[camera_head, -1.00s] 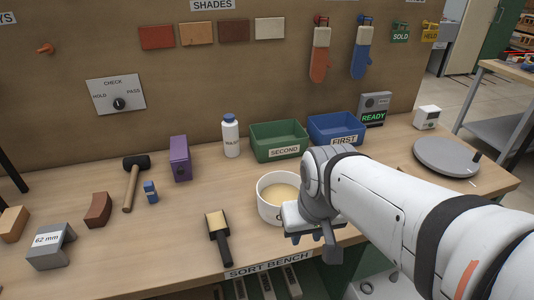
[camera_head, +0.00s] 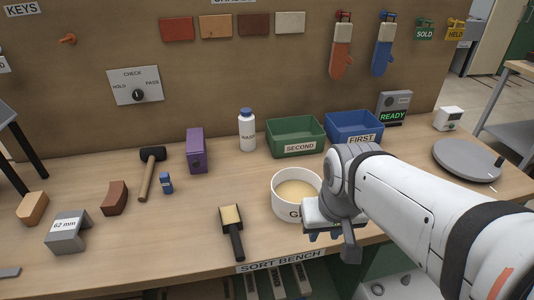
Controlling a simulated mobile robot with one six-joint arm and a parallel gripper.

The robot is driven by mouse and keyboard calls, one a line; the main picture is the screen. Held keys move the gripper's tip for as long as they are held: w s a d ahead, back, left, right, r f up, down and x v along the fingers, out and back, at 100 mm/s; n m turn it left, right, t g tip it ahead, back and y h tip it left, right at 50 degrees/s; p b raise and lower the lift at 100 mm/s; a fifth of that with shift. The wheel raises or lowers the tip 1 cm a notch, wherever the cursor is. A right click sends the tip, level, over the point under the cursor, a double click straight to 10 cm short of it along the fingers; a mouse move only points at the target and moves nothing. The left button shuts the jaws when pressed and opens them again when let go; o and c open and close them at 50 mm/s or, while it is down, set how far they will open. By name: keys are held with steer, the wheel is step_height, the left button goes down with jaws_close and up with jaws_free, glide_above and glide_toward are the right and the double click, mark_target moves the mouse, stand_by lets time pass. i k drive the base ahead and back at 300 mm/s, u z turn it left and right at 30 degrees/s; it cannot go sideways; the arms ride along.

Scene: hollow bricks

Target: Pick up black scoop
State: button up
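The black scoop (camera_head: 236,241) lies on the bench near its front edge. Its square head holds a tan fill and points away from me; its black handle points toward the front edge. My gripper (camera_head: 324,237) is to the right of the scoop, clear of it, by the front of the white tub. Its dark fingertips point down and show only in part, so their opening is unclear. I see nothing held in it.
Green (camera_head: 281,151) and blue (camera_head: 338,141) bins stand behind. A mallet (camera_head: 147,180), purple box (camera_head: 197,158) and grey block (camera_head: 68,240) are left. Bench around the scoop is clear.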

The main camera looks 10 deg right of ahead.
mark_target(231, 222)
steer(key=k, duration=1.55)
steer(key=u, duration=0.7)
steer(key=i, duration=1)
steer(key=u, duration=0.05)
